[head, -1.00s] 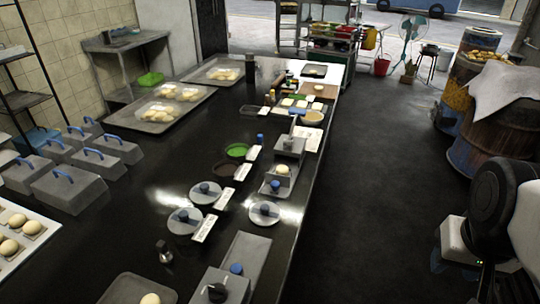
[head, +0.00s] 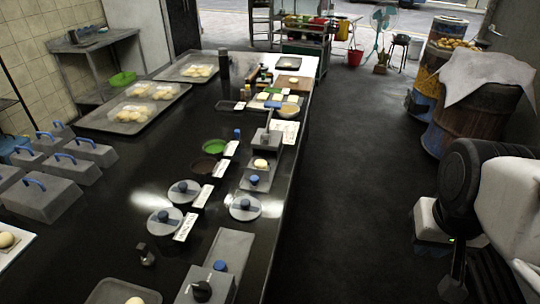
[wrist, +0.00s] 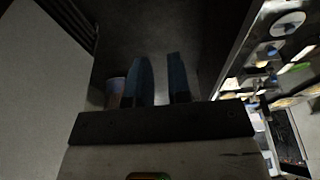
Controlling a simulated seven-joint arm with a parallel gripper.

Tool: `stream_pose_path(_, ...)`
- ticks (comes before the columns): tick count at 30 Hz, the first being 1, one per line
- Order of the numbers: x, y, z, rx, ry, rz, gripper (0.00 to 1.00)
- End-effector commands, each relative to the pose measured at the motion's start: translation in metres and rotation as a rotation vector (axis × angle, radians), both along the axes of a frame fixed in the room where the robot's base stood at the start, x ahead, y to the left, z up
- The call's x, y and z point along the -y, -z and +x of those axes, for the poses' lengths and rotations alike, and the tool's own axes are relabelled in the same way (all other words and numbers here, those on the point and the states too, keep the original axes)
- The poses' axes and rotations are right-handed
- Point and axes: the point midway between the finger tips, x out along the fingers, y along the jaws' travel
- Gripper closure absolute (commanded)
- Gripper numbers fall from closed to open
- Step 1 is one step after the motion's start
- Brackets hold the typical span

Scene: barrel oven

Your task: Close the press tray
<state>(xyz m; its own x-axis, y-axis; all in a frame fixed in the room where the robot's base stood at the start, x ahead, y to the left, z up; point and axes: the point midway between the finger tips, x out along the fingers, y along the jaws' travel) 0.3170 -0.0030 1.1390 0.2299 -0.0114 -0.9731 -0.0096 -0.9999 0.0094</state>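The press (head: 266,139) is a small grey box unit with an upright lever, standing near the right edge of the black counter. Its grey tray (head: 246,186) sticks out from the near side, so it is open. A pale dough ball (head: 261,163) lies on the tray, and a blue knob (head: 253,180) is at its near end. My gripper (wrist: 161,78) shows in the wrist view with two blue fingers apart and nothing between them. It hangs over the dark floor beside the counter, away from the press. The head view shows only my arm at the right.
A round grey lid (head: 245,208) sits just in front of the tray. Another grey unit (head: 208,283) with a black dial and blue knob stands at the near counter edge. Small bowls and white labels lie left of the press. The floor aisle (head: 350,190) is clear; barrels stand beyond.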

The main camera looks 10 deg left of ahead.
Motion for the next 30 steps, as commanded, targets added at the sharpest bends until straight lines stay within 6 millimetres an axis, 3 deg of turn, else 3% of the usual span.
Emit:
stream_pose_path(1, -0.001, 0.0, 0.002, -0.001, -0.011, -0.004, 0.9)
stream_pose_path(3, -0.003, 0.0, 0.007, -0.002, -0.042, -0.014, 1.0)
stream_pose_path(8, -0.01, -0.001, 0.024, -0.009, -0.164, -0.054, 1.0)
stream_pose_path(14, -0.029, 0.0, 0.06, -0.018, -0.41, -0.134, 1.0)
stream_pose_path(23, -0.072, 0.008, 0.118, -0.033, -0.83, -0.265, 1.0)
stream_pose_path(30, -0.117, 0.02, 0.16, -0.047, -1.169, -0.369, 1.0)
